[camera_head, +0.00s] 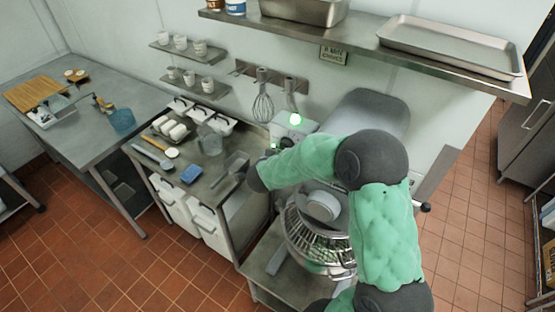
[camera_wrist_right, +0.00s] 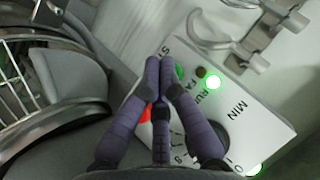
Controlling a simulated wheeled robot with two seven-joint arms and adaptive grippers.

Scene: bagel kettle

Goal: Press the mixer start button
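The mixer (camera_head: 322,232) stands at the centre right in the head view, with a wire guard over its bowl. Its pale control panel (camera_head: 290,128) shows a lit green lamp. In the right wrist view the panel (camera_wrist_right: 262,125) carries a green button (camera_wrist_right: 180,72), a partly covered red button (camera_wrist_right: 145,115), a lit green lamp (camera_wrist_right: 213,82) and a dark dial. My right gripper (camera_wrist_right: 160,64) is shut and empty, its fingertips together beside the green button. I cannot tell whether they touch it. The left gripper is not in view.
A worktable (camera_head: 215,180) with a blue sponge (camera_head: 191,174) and containers stands left of the mixer. A whisk (camera_head: 262,105) hangs on the wall. A steel shelf (camera_head: 365,45) with trays runs above. Tiled floor lies open at right.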

